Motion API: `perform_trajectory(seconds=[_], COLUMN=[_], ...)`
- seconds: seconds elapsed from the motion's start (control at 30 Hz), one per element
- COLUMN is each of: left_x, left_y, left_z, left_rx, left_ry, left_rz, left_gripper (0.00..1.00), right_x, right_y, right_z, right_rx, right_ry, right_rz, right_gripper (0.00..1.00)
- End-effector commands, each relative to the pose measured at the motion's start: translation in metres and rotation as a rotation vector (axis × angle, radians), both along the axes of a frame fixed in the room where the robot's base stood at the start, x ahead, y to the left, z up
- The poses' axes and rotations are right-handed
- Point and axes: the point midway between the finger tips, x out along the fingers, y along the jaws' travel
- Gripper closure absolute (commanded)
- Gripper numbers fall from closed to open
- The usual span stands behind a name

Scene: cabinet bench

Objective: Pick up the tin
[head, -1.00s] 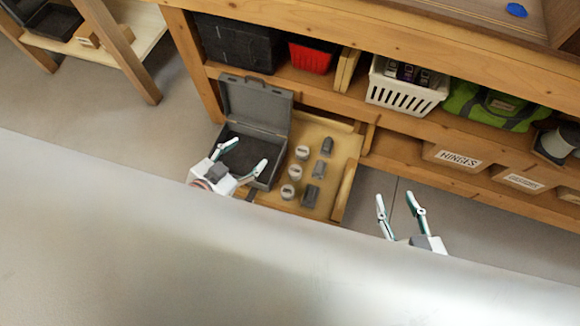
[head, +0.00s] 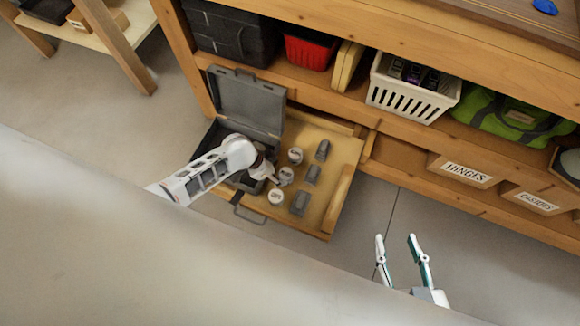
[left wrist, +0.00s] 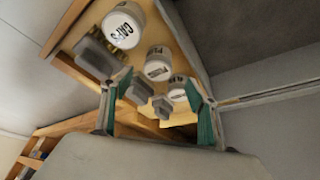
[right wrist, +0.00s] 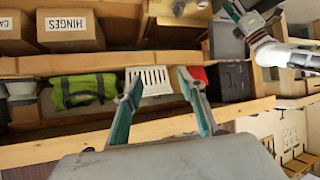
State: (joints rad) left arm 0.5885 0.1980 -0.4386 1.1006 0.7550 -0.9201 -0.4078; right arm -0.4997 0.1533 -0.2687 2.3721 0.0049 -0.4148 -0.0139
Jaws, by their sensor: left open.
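Three white round tins stand in a row on the open wooden drawer: a far one (head: 295,155), a middle one (head: 286,175) and a near one (head: 276,197). In the left wrist view, the largest-looking tin (left wrist: 123,26) is labelled "CAPS"; the middle tin (left wrist: 157,64) and the third tin (left wrist: 177,88) have labels too small to read. My left gripper (head: 271,177) is over the drawer beside the middle tin, partly hidden by its own arm. Its fingers (left wrist: 158,76) are open and hold nothing. My right gripper (head: 396,240) is open and empty, away over the floor.
Several dark grey blocks (head: 312,174) stand beside the tins. An open grey case (head: 250,102) sits on the drawer's left, under my left arm. Shelves above hold a white basket (head: 412,95), a red bin (head: 308,50) and a green bag (head: 500,116). Floor right of the drawer is clear.

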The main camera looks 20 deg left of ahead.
Motion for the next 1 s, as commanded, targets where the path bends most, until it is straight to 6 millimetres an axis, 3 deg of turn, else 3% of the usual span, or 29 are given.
perform_trajectory(seconds=[0.67, 1.0], left_x=[0.009, 0.021], left_y=[-0.023, -0.026], left_z=[-0.073, -0.073], left_rx=[0.005, 0.004], left_ry=[0.024, 0.008], left_rz=[-0.006, -0.006], left_gripper=[0.41, 0.41], right_x=[0.009, 0.014], right_y=[0.030, 0.035], right_z=[0.011, 0.022], right_rx=[0.157, 0.193], right_ry=[-0.025, -0.043], right_rz=[-0.028, -0.036], right_gripper=[0.60, 0.60])
